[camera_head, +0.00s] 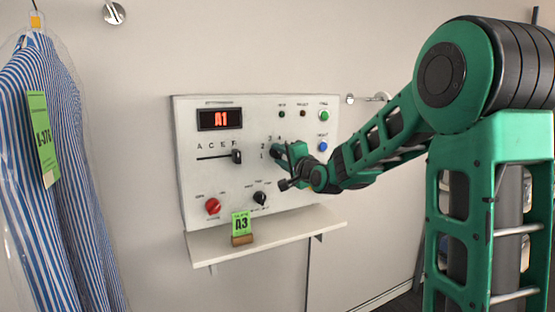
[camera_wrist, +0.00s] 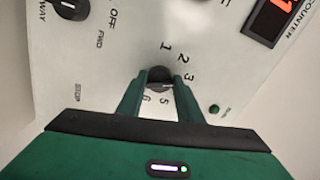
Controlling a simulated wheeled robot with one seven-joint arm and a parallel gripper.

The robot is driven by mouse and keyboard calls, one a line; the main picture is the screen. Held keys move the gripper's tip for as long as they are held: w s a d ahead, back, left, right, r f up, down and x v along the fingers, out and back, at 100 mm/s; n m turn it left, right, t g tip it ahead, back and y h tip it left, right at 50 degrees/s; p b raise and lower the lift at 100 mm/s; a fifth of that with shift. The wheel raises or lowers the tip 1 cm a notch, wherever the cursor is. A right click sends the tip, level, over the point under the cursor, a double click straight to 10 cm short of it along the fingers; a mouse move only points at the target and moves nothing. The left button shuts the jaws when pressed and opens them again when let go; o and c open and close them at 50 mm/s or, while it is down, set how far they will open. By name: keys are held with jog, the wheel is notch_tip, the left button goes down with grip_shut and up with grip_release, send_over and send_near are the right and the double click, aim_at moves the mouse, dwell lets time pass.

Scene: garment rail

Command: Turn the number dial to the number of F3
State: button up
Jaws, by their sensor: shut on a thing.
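The number dial is a dark round knob (camera_wrist: 160,75) with the numbers 1, 2, 3, 5 and 6 readable around it in the wrist view. My gripper (camera_wrist: 160,82) has its two green fingers closed on both sides of this knob. Which number the knob points to is hard to tell. In the head view my gripper (camera_head: 288,158) is at the white control panel (camera_head: 185,130) and covers most of the dial. The red display (camera_head: 220,119) on the panel reads A1. A green card (camera_head: 241,224) on the shelf reads A3.
A slider handle (camera_head: 237,156) stands at the right end of its lettered slot. A red knob (camera_head: 212,206) and a black knob (camera_head: 259,198) sit below. A shelf (camera_head: 300,227) juts out under the panel. A bagged striped shirt (camera_head: 60,200) hangs at the left.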

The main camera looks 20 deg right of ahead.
jog(key=shift+d+f+m, duration=0.2)
jog(key=shift+f+m, duration=0.05)
jog(key=shift+m, duration=0.05)
jog(key=o, duration=1)
jog(key=shift+r, duration=0.1)
jog(key=shift+s+a, duration=0.1)
jog(key=shift+s, duration=0.15)
jog(key=s, duration=1)
jog(key=shift+d, duration=0.45)
jog(key=shift+s, duration=0.1)
